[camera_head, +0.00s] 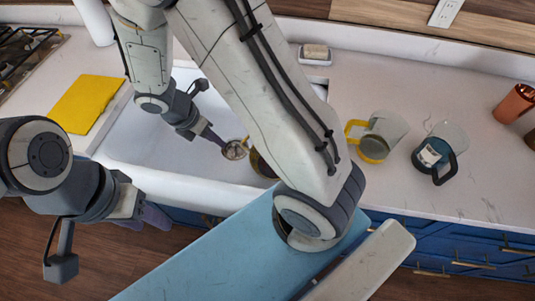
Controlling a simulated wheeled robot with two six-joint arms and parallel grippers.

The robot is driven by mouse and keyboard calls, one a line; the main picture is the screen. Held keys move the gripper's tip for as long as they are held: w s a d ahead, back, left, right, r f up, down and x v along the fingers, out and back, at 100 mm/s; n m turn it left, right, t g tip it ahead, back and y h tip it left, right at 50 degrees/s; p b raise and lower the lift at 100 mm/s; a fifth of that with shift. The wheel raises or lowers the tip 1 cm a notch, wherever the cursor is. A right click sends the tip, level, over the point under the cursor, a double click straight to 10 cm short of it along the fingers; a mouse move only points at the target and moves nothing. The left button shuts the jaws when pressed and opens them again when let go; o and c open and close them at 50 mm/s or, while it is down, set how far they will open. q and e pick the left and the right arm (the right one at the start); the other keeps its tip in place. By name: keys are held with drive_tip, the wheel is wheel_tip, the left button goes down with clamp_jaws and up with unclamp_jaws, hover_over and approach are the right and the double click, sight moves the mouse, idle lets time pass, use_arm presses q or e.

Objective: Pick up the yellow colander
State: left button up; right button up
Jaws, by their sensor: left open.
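A dark yellow, rounded object (262,164), likely the colander, shows beside a small round, mottled piece with a yellowish rim (235,149) near the sink's front edge. My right forearm hides much of it, and I cannot tell whether the two pieces are joined. My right gripper (214,137) reaches down over the sink with its purple fingers close to the mottled piece. I cannot tell whether they touch or grip it. My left gripper (150,216) is open and empty at the lower left, in front of the counter and away from the colander.
A white sink (135,143) lies under my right gripper. A yellow board (85,104) lies left of it. The front right counter is clear.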

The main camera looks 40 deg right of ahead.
drive_tip(key=w+d+f+n+g, duration=0.1)
drive_tip(key=d+f+n, duration=0.25)
drive_tip(key=f, duration=0.25)
drive_tip(key=w+d+f+n, duration=0.1)
drive_tip(key=d+f+n, duration=0.25)
drive_tip(key=f, duration=0.25)
drive_tip(key=n+b, duration=0.2)
drive_tip(key=n, duration=0.2)
approach(260, 168)
drive_tip(key=shift+w+d+f+h, duration=0.3)
drive_tip(key=shift+w+f+h, duration=0.15)
drive_tip(key=shift+f, duration=0.15)
drive_tip(key=shift+s+a+p+x, duration=0.1)
drive_tip(key=shift+a+p+x, duration=0.1)
drive_tip(key=shift+x, duration=0.8)
drive_tip(key=shift+s+a+p+x, duration=0.1)
drive_tip(key=shift+p+x, duration=0.15)
drive_tip(key=shift+x, duration=0.75)
drive_tip(key=shift+s+a+p+x, duration=0.1)
drive_tip(key=shift+p+x, duration=0.1)
drive_tip(key=shift+x, duration=0.8)
drive_tip(key=shift+f, duration=0.15)
drive_tip(key=shift+c, duration=0.3)
clamp_jaws()
drive_tip(key=shift+w, duration=0.1)
